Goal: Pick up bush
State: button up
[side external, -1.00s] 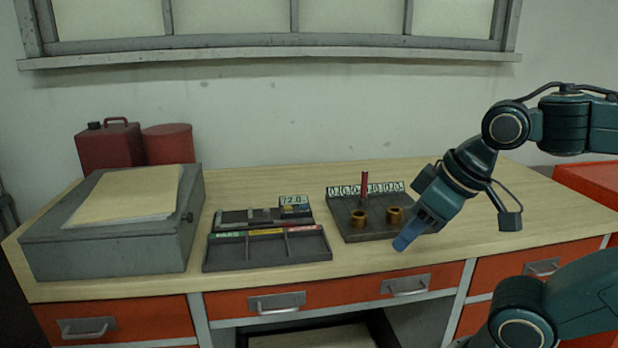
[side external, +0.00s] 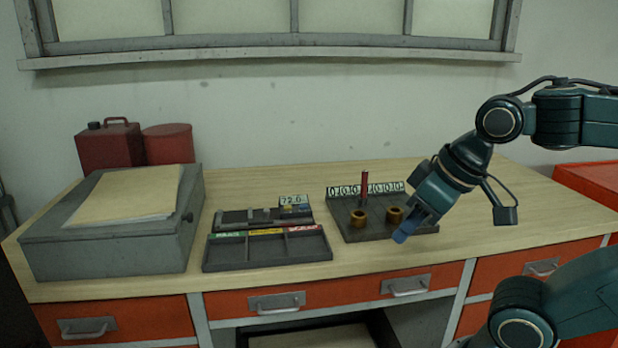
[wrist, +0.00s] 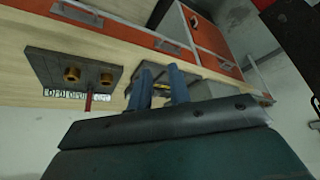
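Two brass-coloured bushes stand upright on a dark plate (side external: 345,225), a left bush (side external: 359,217) and a right bush (side external: 395,215). In the wrist view both bushes, one (wrist: 72,74) and the other (wrist: 106,79), lie left of the fingers. My gripper (side external: 402,237) has blue fingertips and hangs near the plate's front right corner, just in front of the right bush in the picture. In the wrist view my gripper (wrist: 160,88) has its two blue fingers apart with nothing between them.
A red peg (side external: 365,188) and a row of number labels (side external: 340,190) stand behind the bushes. A three-compartment tray (side external: 265,250) and a small gauge with a display (side external: 294,201) are to the left. A grey box (side external: 115,235) stands farther left.

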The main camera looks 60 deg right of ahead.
jog(key=w+d+r+m+g, duration=0.1)
jog(key=w+d+r+m, duration=0.25)
jog(key=w+m, duration=0.2)
jog(key=m+g, duration=0.4)
jog(key=m, duration=0.7)
send_over(365, 215)
notch_tip(365, 215, down, 3)
jog(key=shift+s, duration=0.1)
jog(key=shift+f, duration=0.2)
jog(key=shift+f, duration=4.15)
jog(key=shift+f, duration=2.6)
